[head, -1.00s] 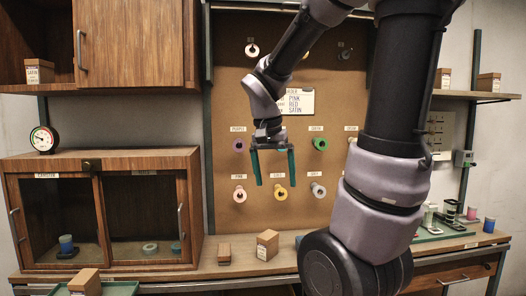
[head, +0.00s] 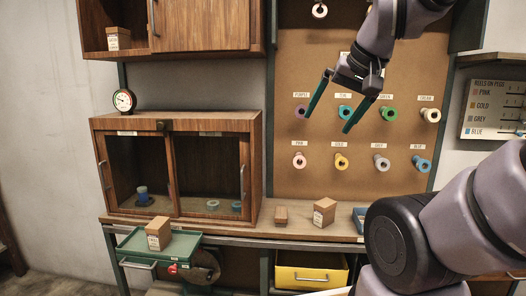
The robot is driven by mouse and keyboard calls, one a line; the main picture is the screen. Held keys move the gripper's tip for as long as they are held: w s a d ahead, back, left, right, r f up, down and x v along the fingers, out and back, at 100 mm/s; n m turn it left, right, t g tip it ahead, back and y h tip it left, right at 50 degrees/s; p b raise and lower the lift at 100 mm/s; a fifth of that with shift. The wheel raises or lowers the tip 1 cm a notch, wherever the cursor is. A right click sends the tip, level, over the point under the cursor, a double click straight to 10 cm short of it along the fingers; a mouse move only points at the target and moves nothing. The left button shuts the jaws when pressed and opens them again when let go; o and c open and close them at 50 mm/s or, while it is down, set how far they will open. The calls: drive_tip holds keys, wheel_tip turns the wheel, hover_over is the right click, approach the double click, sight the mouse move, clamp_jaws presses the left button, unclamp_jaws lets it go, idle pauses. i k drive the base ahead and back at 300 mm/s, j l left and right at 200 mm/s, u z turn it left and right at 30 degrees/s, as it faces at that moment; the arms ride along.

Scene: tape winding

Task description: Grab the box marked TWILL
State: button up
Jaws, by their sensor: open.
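Several small brown boxes with white labels are in view, and the print is too small to tell for certain which reads TWILL. One box (head: 159,234) stands on a green tray (head: 187,241) at the lower left. Another box (head: 324,212) stands on the counter beside a smaller box (head: 281,215). A box (head: 118,39) sits on the upper left shelf; its label looks like SATIN. My gripper (head: 328,122) is open and empty, in front of the pegboard, above and apart from the counter boxes.
A glass-fronted cabinet (head: 183,126) stands on the counter (head: 250,231), with a dial clock (head: 124,100) on top. Spools hang on the pegboard (head: 320,180). A yellow drawer (head: 310,272) is under the counter. My arm fills the right side.

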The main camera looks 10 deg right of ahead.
sight(159, 232)
drive_tip(key=i, duration=0.2)
drive_tip(key=i+l+u, duration=0.1)
drive_tip(key=i+u, duration=0.15)
drive_tip(key=u, duration=0.15)
drive_tip(key=i+l+u, duration=0.25)
drive_tip(key=u, duration=1.15)
